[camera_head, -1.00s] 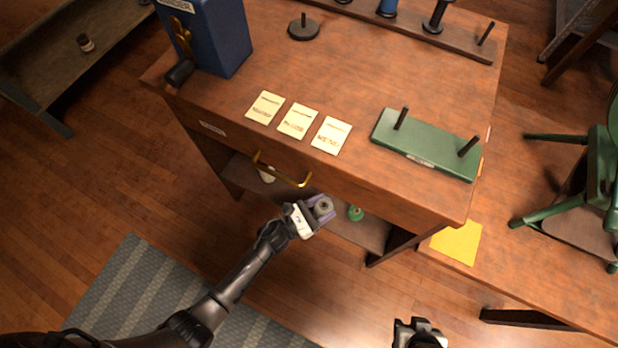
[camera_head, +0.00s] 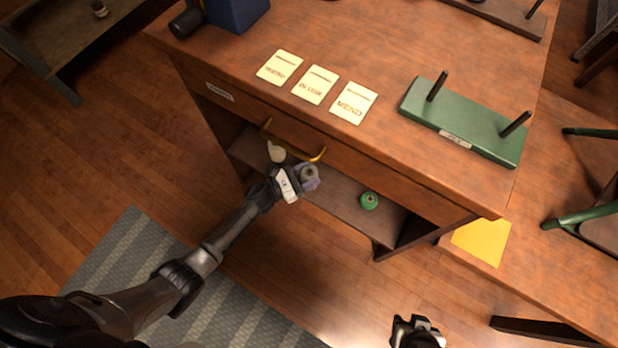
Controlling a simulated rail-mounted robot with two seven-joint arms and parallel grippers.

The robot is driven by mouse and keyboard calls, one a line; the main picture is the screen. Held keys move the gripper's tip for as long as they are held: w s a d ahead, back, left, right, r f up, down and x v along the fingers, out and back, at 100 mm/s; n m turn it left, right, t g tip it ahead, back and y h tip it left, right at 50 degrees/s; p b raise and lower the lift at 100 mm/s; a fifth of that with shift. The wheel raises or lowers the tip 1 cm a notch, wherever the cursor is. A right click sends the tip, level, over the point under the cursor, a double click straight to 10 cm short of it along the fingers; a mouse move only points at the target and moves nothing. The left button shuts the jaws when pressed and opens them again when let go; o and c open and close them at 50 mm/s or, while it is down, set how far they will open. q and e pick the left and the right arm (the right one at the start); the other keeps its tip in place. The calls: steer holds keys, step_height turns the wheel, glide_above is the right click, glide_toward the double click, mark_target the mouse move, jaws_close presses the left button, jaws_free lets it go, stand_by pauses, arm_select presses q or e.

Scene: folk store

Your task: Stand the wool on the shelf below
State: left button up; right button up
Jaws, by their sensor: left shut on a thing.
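My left gripper (camera_head: 300,179) is shut on a lilac-grey wool spool (camera_head: 310,173) whose round top faces up. It is at the front of the shelf below (camera_head: 336,191), under the drawer. I cannot tell whether the spool touches the shelf. A green spool (camera_head: 369,201) stands on that shelf to the right, and a cream one (camera_head: 276,152) stands to the left, partly behind my gripper. My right gripper (camera_head: 418,328) is at the bottom edge, partly cut off and away from the desk; its jaws are unclear.
The brass drawer handle (camera_head: 292,143) and desk edge overhang the shelf close to my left gripper. On the desktop lie three cards (camera_head: 316,84) and a green two-peg stand (camera_head: 465,124). Shelf room shows between the lilac and green spools.

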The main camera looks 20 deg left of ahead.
arm_select(q)
step_height(320, 180, down, 2)
steer(key=shift+f+b, duration=0.15)
steer(key=shift+b, duration=0.35)
arm_select(e)
steer(key=shift+f, duration=0.85)
arm_select(q)
steer(key=o, duration=0.9)
arm_select(e)
steer(key=shift+d, duration=0.15)
